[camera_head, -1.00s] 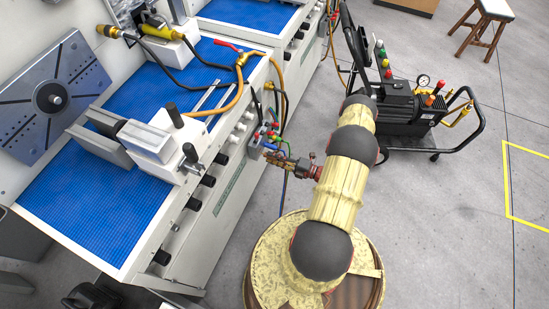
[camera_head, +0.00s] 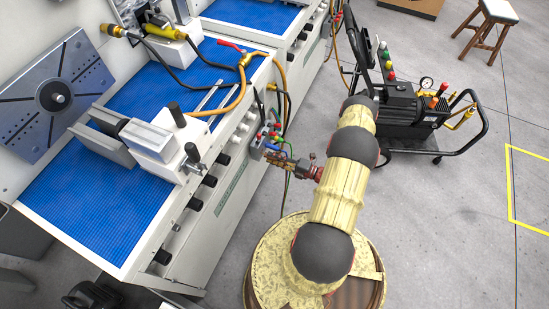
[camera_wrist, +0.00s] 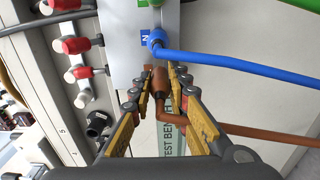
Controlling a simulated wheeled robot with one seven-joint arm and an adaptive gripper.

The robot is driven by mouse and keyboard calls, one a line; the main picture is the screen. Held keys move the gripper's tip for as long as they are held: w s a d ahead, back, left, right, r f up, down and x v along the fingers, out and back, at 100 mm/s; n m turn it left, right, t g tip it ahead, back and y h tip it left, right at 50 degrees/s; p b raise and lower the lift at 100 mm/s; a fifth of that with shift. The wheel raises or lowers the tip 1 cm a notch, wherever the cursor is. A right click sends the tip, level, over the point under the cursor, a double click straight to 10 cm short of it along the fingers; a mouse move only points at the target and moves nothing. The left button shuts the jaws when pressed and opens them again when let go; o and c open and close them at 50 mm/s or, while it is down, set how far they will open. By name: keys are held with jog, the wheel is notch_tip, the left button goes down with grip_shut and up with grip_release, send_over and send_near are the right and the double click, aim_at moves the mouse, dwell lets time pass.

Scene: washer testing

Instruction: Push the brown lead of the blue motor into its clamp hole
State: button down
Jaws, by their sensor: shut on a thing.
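My gripper (camera_wrist: 163,73) is shut on the brown lead (camera_wrist: 249,132) at its thick brown plug, which points at the grey clamp block (camera_wrist: 122,45). The lead bends behind the plug and runs off to the right. The fingertips are close to the block, just below a blue lead (camera_wrist: 220,63) that sits in a hole by a blue "N" label. The fingers hide the brown hole, and I cannot tell if the plug's tip is in it. In the head view my gripper (camera_head: 277,157) is at the bench front, beside the clamp block. I cannot make out the blue motor.
A green label (camera_wrist: 144,3) is higher on the block. The blue-topped bench (camera_head: 100,205) is on the left. A wheeled pump cart (camera_head: 405,115) stands behind my arm. Open floor lies to the right.

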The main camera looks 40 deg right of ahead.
jog(key=shift+w+a, duration=0.3)
jog(key=shift+w, duration=0.35)
dwell(0.7)
jog(key=c, duration=1.7)
grip_release()
jog(key=shift+o, duration=0.4)
jog(key=b+v, duration=0.1)
jog(key=v, duration=0.6)
